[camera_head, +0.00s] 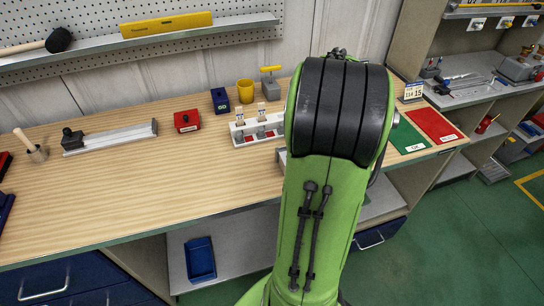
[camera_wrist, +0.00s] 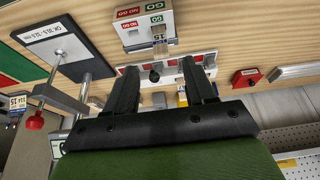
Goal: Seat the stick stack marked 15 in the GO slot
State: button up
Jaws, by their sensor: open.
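In the wrist view a pale gauge block (camera_wrist: 143,22) carries a green GO label at right and a red NO GO label at left. A small piece marked 15 (camera_wrist: 160,34) shows at the GO side; I cannot tell how deep it sits. My gripper (camera_wrist: 158,72) is open, its fingers apart with nothing clearly held between them. The fingers point toward the white rack (camera_wrist: 174,64) with red slots, beyond the block's lower edge. In the head view the rack (camera_head: 238,139) holds labelled sticks (camera_head: 239,118); my arm hides the gripper and the block.
A red box (camera_head: 187,121), a blue block (camera_head: 220,100) and a yellow cup (camera_head: 245,91) stand near the rack. Green (camera_head: 406,137) and red (camera_head: 433,124) mats lie at right. The bench's left front is clear.

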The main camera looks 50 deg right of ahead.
jog(key=a+r+n+t+y, duration=0.1)
jog(key=a+r+n, duration=0.15)
jog(key=a, duration=0.95)
jog(key=a+r+n, duration=0.2)
jog(key=a+r, duration=0.2)
jog(key=a, duration=0.8)
jog(key=s+a+f+n+y, duration=0.1)
jog(key=s+a, duration=0.7)
jog(key=shift+s+a+n+t, duration=0.2)
jog(key=shift+s+n+t, duration=0.05)
jog(key=shift+n+t, duration=0.1)
